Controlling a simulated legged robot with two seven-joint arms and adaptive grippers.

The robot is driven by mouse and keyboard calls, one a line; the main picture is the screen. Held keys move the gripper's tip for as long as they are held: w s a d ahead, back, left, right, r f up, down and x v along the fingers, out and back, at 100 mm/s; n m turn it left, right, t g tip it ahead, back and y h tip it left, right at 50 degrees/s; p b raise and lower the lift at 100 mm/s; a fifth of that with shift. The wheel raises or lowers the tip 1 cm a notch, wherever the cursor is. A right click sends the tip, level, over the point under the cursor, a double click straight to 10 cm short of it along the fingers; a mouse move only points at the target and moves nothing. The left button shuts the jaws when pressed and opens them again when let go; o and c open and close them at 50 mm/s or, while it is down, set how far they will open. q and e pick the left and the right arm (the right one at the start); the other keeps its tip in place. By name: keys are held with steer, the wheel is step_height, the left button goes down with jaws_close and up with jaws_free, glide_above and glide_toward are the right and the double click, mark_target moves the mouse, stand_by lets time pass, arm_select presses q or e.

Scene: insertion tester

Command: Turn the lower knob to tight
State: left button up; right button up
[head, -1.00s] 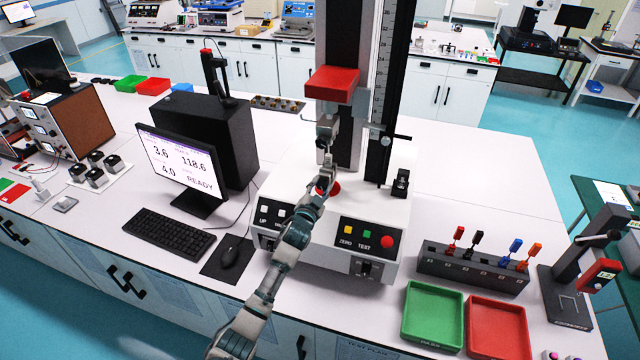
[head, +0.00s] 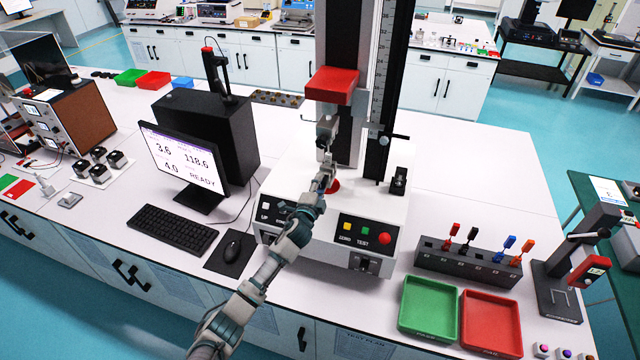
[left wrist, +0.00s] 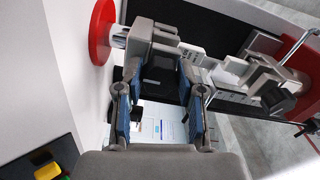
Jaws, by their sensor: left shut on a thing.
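The tester has a lower grey grip (left wrist: 152,37) above a red disc (left wrist: 102,32) on its white base, and an upper grip (left wrist: 250,75) that hangs from the red crosshead (head: 333,85). My left gripper (head: 325,177) is at the lower grip and hides most of it in the head view. In the left wrist view its two blue-padded fingers (left wrist: 161,82) stand on either side of the dark lower knob (left wrist: 160,70) and are shut on it. A dark upper knob (left wrist: 278,98) shows on the upper grip, clear of the fingers. My right gripper is not in view.
The tester's front panel has yellow, green and red buttons (head: 385,238). A monitor (head: 185,160), keyboard (head: 172,229) and mouse (head: 233,250) are at left. A tool rack (head: 468,268), green tray (head: 430,308) and red tray (head: 491,323) are at right.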

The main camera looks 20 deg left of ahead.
arm_select(q)
steer(key=shift+d+f+m, duration=0.1)
steer(key=shift+f+m, duration=0.2)
steer(key=o, duration=1)
steer(key=shift+o, duration=0.7)
steer(key=shift+r, duration=0.1)
steer(key=shift+s, duration=0.2)
steer(key=s, duration=1.1)
steer(key=shift+s+a, duration=0.25)
